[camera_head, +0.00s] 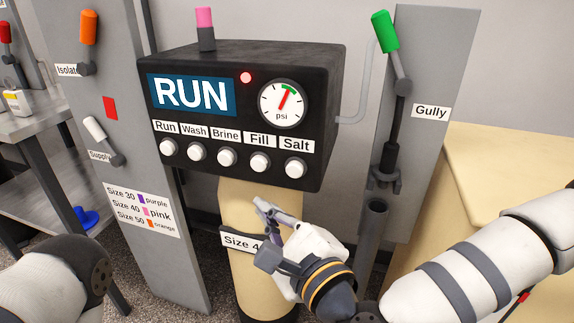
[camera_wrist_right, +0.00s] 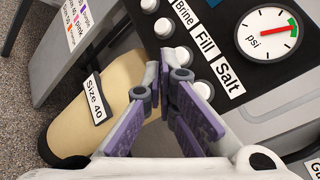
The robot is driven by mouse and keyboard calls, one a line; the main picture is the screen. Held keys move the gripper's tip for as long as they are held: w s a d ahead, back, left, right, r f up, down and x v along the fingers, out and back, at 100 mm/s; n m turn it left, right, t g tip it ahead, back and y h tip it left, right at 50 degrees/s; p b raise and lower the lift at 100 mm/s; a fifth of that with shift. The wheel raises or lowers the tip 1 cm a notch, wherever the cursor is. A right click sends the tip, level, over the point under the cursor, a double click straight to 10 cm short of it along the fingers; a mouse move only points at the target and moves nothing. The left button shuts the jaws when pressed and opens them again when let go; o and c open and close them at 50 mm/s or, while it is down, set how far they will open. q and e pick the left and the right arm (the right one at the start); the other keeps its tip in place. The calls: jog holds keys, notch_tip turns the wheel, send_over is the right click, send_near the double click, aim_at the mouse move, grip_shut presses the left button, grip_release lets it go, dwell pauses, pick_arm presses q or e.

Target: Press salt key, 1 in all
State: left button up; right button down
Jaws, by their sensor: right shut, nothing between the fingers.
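The salt key (camera_head: 295,170) is a white round button under the Salt label, at the right end of the key row on the black control box (camera_head: 325,105). In the right wrist view the salt key (camera_wrist_right: 204,89) shows just right of the fingers, partly hidden by them. My right gripper (camera_head: 262,208) is shut and empty. It is below and left of the salt key in the head view, in front of the tan tank, apart from the keys. The display reads RUN, and a red lamp (camera_head: 246,78) is lit. My left gripper is out of view.
Run, Wash, Brine and Fill (camera_head: 260,162) keys sit left of Salt. A tan Size 40 tank (camera_head: 240,190) stands below the box. A grey Gully post (camera_head: 425,80) with a green-handled lever (camera_head: 386,33) stands right. A grey post with levers stands left.

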aim_at(290, 176)
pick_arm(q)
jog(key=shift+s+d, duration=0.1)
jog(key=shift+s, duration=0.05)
pick_arm(e)
jog(key=shift+d+r, duration=0.1)
jog(key=shift+d, duration=0.05)
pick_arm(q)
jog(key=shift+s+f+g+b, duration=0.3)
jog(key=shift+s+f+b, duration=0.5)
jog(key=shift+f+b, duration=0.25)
pick_arm(e)
jog(key=w+d, duration=0.2)
jog(key=w, duration=0.6)
jog(key=shift+w+d, duration=0.15)
jog(key=shift+d, duration=0.15)
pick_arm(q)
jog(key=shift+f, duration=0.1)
pick_arm(e)
jog(key=shift+w+d, duration=0.15)
jog(key=shift+w, duration=0.25)
